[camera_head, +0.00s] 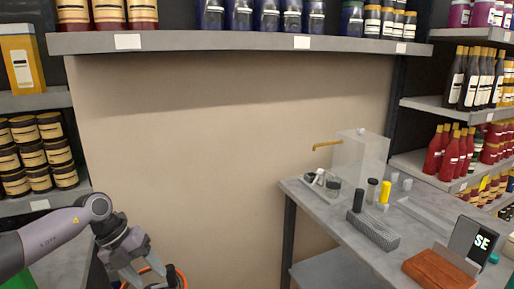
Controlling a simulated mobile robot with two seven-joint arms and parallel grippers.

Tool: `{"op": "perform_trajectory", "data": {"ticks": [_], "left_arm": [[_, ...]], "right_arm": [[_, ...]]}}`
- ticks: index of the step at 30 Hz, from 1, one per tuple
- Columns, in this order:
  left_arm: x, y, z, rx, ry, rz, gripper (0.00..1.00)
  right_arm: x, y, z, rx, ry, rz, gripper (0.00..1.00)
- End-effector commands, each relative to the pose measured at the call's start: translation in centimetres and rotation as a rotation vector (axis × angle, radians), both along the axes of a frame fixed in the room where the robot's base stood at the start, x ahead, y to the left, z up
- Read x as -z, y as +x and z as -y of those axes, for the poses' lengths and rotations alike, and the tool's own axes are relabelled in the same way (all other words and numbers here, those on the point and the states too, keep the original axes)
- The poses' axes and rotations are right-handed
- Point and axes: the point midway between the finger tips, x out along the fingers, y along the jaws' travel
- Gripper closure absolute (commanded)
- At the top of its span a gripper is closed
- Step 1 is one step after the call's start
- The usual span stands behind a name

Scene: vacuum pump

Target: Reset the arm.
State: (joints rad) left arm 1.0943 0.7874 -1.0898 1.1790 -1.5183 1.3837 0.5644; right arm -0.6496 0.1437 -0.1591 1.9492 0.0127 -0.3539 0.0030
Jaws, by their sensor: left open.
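My left arm (55,237) comes in from the lower left, and its dark gripper (150,272) hangs near the bottom edge. The gripper is open, with no object visible in it. Its lower end is partly cut off by the frame. It is well to the left of the table and apart from everything on it. My right arm and gripper are not in view. A translucent box (361,158) with a yellow spout (327,145) stands on the grey table (312,203) at the right.
The table also holds a yellow cylinder (385,191), a dark grey block (373,232), a brown block (438,269) and a display (471,243). Shelves with jars (38,158) stand left and bottles (447,152) right. A shelf edge (230,42) runs above. Room between gripper and table looks clear.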

Motion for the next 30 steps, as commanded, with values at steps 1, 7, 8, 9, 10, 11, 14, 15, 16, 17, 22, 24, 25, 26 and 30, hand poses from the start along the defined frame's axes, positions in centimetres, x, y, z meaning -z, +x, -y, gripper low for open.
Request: {"op": "perform_trajectory", "data": {"ticks": [1, 7, 8, 9, 10, 11, 14, 15, 16, 17, 22, 24, 25, 26, 30], "left_arm": [[1.3, -0.7, 3.4, 0.028, -0.099, 0.005, 0.44], [2.9, -3.5, 14.3, 0.023, -0.511, 0.042, 0.44], [2.9, -4.0, 15.7, 0.008, -0.572, 0.046, 0.44], [2.7, -4.5, 17.3, -0.018, -0.652, 0.047, 0.44], [2.6, -4.9, 18.3, -0.041, -0.711, 0.049, 0.44], [2.4, -5.3, 19.3, -0.068, -0.768, 0.05, 0.44], [1.7, -6.2, 21.8, -0.182, -0.948, 0.046, 0.44], [1.5, -6.5, 22.4, -0.239, -1.014, 0.043, 0.44], [1.3, -6.7, 22.8, -0.284, -1.062, 0.039, 0.44], [1.2, -6.8, 23.0, -0.332, -1.105, 0.035, 0.44], [1.4, -7.5, 22.8, -0.655, -1.306, -0.005, 0.44], [2.1, -7.8, 21.9, -0.807, -1.36, -0.029, 0.44], [2.5, -8.0, 21.4, -0.874, -1.378, -0.041, 0.44], [3.0, -8.2, 20.9, -0.945, -1.392, -0.054, 0.44], [6.1, -9.9, 18.0, -1.278, -1.416, -0.127, 0.44]], "right_arm": [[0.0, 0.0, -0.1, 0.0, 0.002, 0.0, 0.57], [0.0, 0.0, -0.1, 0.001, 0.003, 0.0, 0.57], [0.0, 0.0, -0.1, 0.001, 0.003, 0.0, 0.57], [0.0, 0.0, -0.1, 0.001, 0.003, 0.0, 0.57], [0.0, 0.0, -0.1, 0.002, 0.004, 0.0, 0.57], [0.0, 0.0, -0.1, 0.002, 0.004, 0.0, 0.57], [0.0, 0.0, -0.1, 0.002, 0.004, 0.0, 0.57], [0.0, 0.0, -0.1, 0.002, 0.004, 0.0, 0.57], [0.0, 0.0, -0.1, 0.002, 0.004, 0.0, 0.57], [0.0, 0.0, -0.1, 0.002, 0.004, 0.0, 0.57], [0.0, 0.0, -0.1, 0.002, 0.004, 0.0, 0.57], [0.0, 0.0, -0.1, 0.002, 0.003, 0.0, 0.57], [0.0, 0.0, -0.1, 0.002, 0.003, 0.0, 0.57], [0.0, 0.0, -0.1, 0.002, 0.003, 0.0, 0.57], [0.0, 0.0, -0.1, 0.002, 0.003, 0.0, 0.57]]}}
